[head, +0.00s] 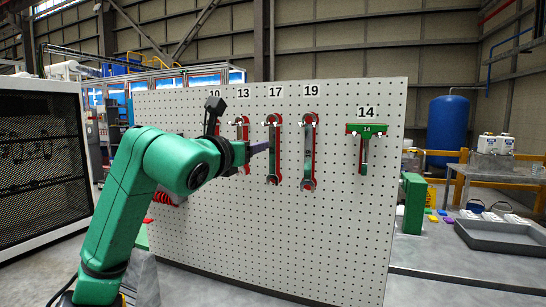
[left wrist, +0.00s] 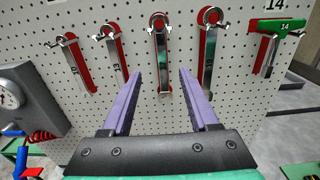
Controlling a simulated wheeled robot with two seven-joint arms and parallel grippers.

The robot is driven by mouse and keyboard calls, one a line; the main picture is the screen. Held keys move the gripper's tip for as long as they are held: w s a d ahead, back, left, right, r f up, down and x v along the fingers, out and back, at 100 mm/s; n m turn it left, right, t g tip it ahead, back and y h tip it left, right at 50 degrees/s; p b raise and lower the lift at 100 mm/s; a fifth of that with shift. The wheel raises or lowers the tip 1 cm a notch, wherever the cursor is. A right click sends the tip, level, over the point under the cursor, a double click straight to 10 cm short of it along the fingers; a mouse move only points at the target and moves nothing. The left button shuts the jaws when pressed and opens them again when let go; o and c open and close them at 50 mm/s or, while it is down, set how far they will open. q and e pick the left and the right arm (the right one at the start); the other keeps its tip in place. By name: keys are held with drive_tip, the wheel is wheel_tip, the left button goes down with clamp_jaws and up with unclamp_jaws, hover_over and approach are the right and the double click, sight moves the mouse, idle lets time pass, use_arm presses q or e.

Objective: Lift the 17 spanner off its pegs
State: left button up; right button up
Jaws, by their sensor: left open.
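The 17 spanner (head: 274,150) hangs upright on its pegs over a red outline on the white pegboard, under the label 17. In the left wrist view the spanner (left wrist: 161,55) appears in the middle, its lower end between my two purple fingers. My left gripper (left wrist: 160,73) is open and empty, pointing at the board. In the head view my left gripper (head: 262,147) is just left of the spanner's middle. I cannot tell the remaining gap to the board. My right gripper is not in view.
The 13 spanner (head: 243,133) hangs left of it and the 19 spanner (head: 309,150) right. A green 14 T-handle tool (head: 366,131) hangs further right on the pegboard (head: 230,240). In the wrist view a grey box with a gauge (left wrist: 22,100) stands at the left.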

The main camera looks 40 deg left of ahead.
sight(272, 140)
use_arm(q)
drive_tip(key=p+x, duration=0.8)
drive_tip(key=x, duration=0.4)
drive_tip(key=shift+w, duration=0.15)
drive_tip(key=shift+f, duration=0.2)
drive_tip(key=shift+r, duration=0.1)
clamp_jaws()
